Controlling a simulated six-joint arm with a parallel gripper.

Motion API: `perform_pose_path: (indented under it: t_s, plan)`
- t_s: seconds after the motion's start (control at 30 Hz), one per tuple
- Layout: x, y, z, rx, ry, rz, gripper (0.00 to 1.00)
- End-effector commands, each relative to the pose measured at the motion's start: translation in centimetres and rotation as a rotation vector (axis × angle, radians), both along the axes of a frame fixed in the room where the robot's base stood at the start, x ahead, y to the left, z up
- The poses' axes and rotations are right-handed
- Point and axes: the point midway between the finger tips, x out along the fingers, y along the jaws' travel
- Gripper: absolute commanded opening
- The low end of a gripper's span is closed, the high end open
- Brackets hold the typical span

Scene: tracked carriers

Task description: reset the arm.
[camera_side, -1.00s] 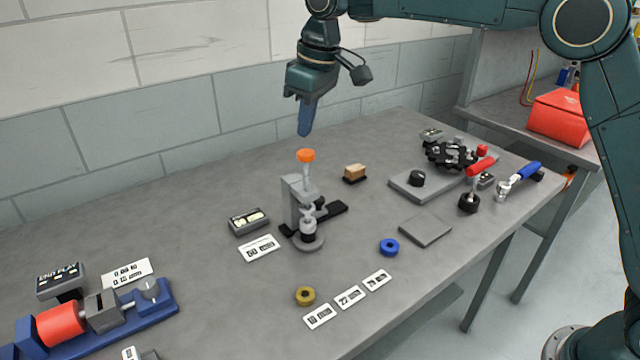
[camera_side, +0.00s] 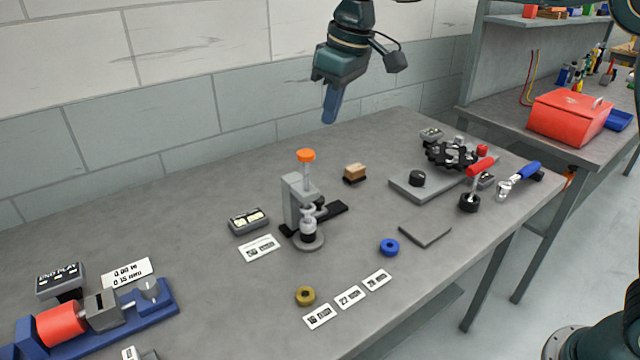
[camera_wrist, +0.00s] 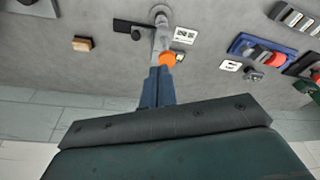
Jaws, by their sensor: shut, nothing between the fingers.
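My gripper (camera_side: 330,105) hangs in the air above the back of the grey bench, near the tiled wall. Its blue fingers are together with nothing between them, and they point down. In the wrist view the shut fingers (camera_wrist: 158,86) show at the middle. The orange knob (camera_side: 306,155) of the small grey press (camera_side: 292,200) stands lower and to the left of the gripper in the side view. In the wrist view the orange knob (camera_wrist: 167,58) shows just beyond the fingertips. The gripper is apart from everything on the bench.
A brown block (camera_side: 355,172) sits right of the press. A grey plate (camera_side: 405,190) with a black tracked part (camera_side: 452,155) and tools lies at the right. A blue fixture (camera_side: 150,300) stands front left.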

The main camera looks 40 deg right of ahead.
Motion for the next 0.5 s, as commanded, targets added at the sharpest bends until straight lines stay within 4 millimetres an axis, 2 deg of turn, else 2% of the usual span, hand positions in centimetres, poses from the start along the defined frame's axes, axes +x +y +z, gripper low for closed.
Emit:
perform_pose_path:
  t_s: [0.2, 0.5]
  plan:
    - [-4.6, -2.8, 2.3, 0.014, -0.037, -0.069, 0.00]
    - [-11.2, -6.1, 3.7, 0.030, -0.085, -0.162, 0.00]
